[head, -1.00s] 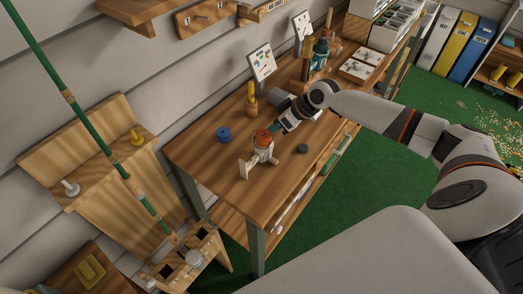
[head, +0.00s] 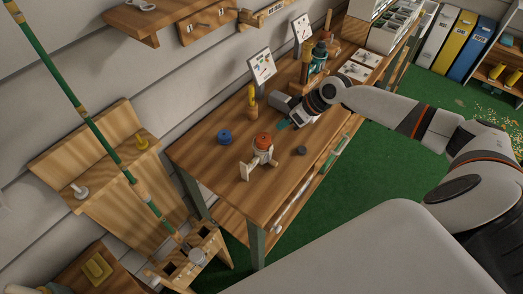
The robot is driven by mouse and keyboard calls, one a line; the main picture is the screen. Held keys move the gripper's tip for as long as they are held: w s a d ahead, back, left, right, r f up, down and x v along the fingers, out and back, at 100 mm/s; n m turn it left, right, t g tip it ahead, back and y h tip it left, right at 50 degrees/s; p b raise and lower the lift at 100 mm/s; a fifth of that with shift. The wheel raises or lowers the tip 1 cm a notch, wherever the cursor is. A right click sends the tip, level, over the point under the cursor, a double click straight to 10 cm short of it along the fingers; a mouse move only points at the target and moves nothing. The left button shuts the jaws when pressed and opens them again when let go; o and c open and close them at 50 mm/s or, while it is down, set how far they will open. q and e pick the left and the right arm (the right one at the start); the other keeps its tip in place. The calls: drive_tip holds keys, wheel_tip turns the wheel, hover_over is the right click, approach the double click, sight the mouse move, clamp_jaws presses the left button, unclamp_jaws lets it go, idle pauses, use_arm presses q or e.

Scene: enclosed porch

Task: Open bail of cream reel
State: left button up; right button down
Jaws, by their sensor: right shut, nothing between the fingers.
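My left gripper is not in view.
On the bench (head: 207,158) are a blue spool (head: 224,136), a dark round piece (head: 301,150), a yellow-topped tool (head: 252,101) and propped cards (head: 262,67). A green rod (head: 75,100) leans at left. The bench's near-left end is clear.

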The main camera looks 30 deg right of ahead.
drive_tip(key=p+v, duration=0.1)
drive_tip(key=v, duration=0.1)
drive_tip(key=shift+s+d+r+p, duration=0.1)
drive_tip(key=shift+s+r+p, duration=0.1)
drive_tip(key=shift+r+p, duration=0.15)
idle(0.5)
